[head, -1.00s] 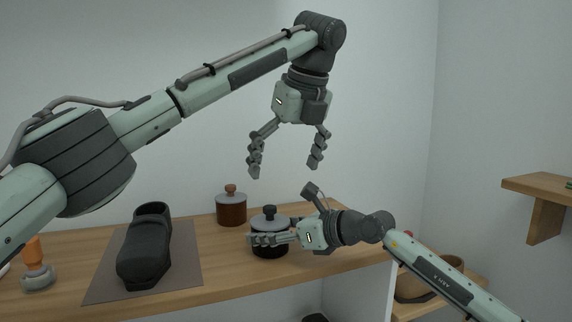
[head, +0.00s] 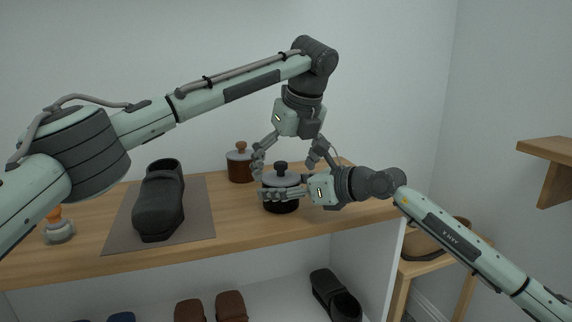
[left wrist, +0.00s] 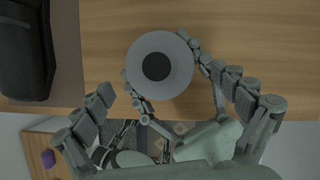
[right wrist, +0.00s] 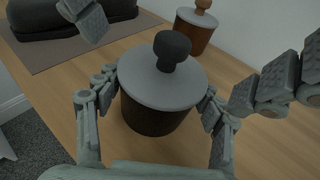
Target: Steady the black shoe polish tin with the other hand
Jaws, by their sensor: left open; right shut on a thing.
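The black shoe polish tin (head: 281,206) stands upright on the wooden shelf top, with a grey lid and black knob. My right gripper (head: 268,191) is shut on it from the side; its fingers lie on both sides of the tin in the right wrist view (right wrist: 160,105). My left gripper (head: 293,168) points down, open, just above the tin, with its fingers spread either side of the lid. In the left wrist view the round lid (left wrist: 178,79) is ahead of the open fingers, empty between them. Part of the tin's side is hidden by the right fingers.
A brown tin with an orange-brown knob (head: 239,169) stands close behind, left of the black tin. A black shoe (head: 159,205) rests on a grey mat (head: 200,224) to the left. Several shoes lie on the lower shelf. A wall shelf (head: 547,150) is at the right.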

